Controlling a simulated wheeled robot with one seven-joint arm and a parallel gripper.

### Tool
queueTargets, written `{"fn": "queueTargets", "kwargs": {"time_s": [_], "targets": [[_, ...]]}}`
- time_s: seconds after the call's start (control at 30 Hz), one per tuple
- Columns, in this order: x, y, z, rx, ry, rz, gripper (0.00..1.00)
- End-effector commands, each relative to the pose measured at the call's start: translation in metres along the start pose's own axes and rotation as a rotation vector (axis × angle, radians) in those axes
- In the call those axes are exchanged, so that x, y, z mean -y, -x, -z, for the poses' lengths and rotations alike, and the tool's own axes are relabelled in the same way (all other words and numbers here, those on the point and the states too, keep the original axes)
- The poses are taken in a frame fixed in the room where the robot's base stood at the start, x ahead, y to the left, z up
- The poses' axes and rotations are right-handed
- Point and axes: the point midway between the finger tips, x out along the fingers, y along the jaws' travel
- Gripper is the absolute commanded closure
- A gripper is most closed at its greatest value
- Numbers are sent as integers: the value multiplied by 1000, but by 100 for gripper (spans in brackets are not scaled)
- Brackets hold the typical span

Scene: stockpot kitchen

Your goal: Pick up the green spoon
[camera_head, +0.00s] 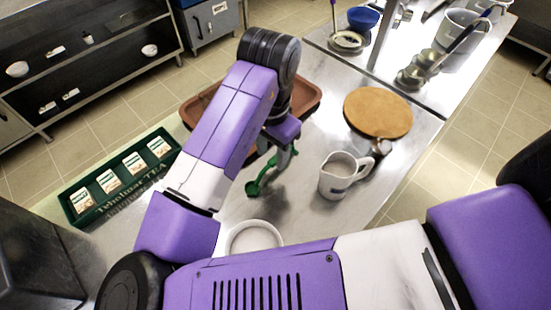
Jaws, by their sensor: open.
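The green spoon (256,184) lies on the steel counter (311,222), below and slightly left of my gripper in the head view. Its lower end shows clearly; its upper part runs up beside my gripper and is partly hidden. My gripper (283,165) is open and points down over the upper part of the spoon. I cannot tell whether the spoon lies between the fingers or whether they touch it.
A brown tray (308,92) lies behind my arm. A white pitcher (336,178) and a round wooden board (378,112) are to the right. A white bowl (254,233) is near the front, and a green tea box (165,133) at left.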

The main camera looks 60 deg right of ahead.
Motion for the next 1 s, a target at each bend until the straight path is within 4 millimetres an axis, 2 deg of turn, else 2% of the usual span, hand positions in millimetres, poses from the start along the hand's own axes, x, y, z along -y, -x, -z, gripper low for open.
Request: {"fn": "queueTargets", "kwargs": {"time_s": [0.2,0.3,0.57,0.67,0.8,1.0], "targets": [[0,-31,-2,0,2,-2,56],[0,-40,-2,-1,1,0,56],[0,-43,-2,-1,1,1,56],[0,-43,-2,-1,1,1,72],[0,-43,-2,-1,1,1,100],[0,-43,-2,-1,1,1,100]]}}
